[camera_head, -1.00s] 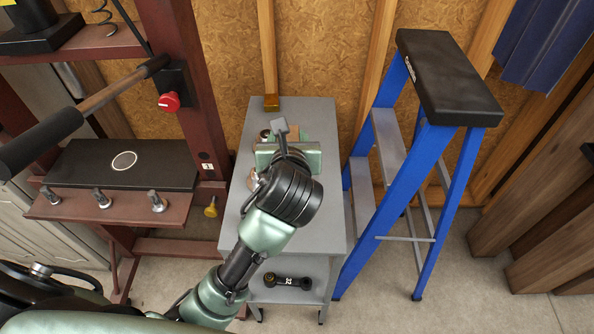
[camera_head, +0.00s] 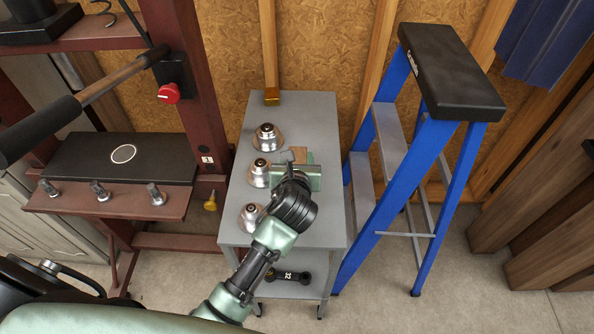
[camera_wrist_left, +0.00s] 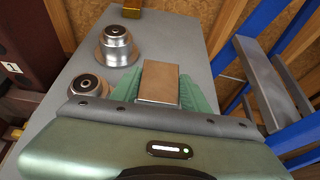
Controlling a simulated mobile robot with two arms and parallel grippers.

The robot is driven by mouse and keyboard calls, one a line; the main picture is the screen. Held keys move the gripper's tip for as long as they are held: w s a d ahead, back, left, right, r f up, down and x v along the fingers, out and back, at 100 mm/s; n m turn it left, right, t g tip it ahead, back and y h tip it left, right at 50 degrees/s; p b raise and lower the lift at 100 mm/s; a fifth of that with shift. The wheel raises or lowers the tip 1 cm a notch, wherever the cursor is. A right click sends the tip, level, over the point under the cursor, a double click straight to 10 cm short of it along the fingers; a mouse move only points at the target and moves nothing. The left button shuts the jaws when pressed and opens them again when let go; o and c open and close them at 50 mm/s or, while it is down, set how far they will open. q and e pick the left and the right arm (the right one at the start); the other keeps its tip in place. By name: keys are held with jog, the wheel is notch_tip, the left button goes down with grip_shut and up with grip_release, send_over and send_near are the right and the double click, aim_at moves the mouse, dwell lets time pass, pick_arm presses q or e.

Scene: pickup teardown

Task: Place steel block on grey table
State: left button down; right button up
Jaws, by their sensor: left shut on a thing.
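The grey table (camera_head: 312,118) stands in the middle of the head view, and its top also shows in the wrist view (camera_wrist_left: 190,35). My left gripper (camera_head: 299,166) is over the right part of the tabletop, shut on the steel block (camera_head: 299,154). In the wrist view the block (camera_wrist_left: 159,82) is a plain box with a brownish-grey face, between the green fingers (camera_wrist_left: 158,92). The fingers hide its sides, and its underside is hidden. I cannot tell whether it touches the tabletop. My right gripper is not in view.
Three round metal parts (camera_head: 267,138), (camera_head: 259,174), (camera_head: 252,217) stand in a row along the table's left side. A blue stepladder (camera_head: 400,190) stands close on the right, a red press frame (camera_head: 184,80) on the left. A dumbbell (camera_head: 288,276) lies on the lower shelf.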

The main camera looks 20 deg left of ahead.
pick_arm(q)
jog(key=shift+w+f, duration=0.1)
jog(key=shift+f, duration=2.05)
jog(key=shift+f, duration=0.1)
jog(key=c, duration=0.7)
grip_release()
jog(key=shift+f, duration=0.15)
jog(key=shift+s, duration=0.25)
jog(key=v, duration=1.2)
jog(key=shift+w+b, duration=0.1)
jog(key=shift+b, duration=0.25)
